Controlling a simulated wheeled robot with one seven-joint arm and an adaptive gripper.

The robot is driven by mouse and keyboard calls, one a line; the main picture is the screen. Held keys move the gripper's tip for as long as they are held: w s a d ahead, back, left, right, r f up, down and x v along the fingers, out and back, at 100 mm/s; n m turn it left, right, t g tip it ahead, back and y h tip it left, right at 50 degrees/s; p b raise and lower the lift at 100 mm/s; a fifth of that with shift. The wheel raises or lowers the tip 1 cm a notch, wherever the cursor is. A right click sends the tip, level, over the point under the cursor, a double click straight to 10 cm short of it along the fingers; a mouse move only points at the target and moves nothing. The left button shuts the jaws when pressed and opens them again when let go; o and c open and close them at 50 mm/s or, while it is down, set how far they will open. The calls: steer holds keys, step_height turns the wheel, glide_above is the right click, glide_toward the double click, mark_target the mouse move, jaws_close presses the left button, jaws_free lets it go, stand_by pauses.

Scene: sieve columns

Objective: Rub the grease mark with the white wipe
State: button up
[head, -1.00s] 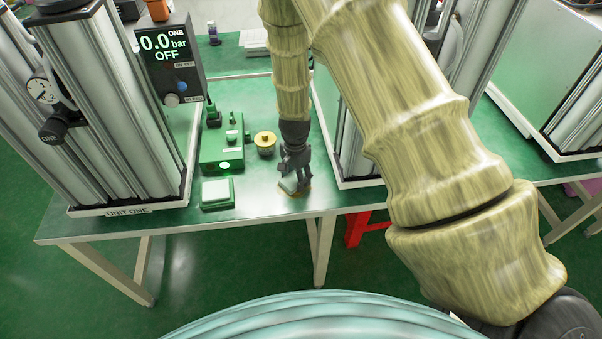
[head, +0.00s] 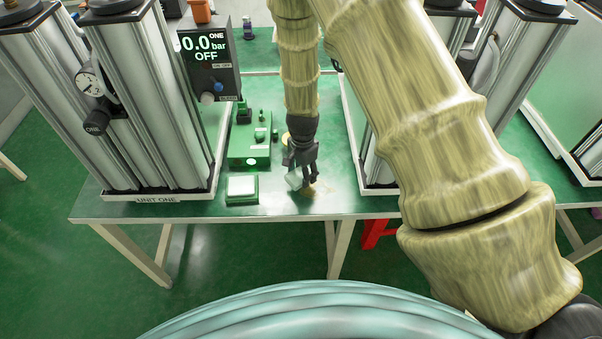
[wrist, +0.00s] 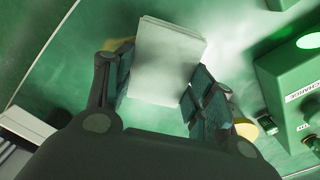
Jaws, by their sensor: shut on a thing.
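My gripper (head: 302,166) points down low over the green bench top, shut on the white wipe (head: 294,180). In the wrist view, the wipe (wrist: 168,62) is a pale folded square held between the two fingers of my gripper (wrist: 162,88). I cannot tell whether the wipe touches the bench.
A green box with a white top (head: 242,188) stands left of my gripper. Behind it is a green device (head: 248,150) with a lit button. A brass pot (wrist: 246,128) is partly hidden by my gripper. Column units stand left (head: 150,100) and right; the bench's front edge is close.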

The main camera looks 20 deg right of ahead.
steer(key=shift+r+p, duration=1.3)
steer(key=shift+r, duration=0.8)
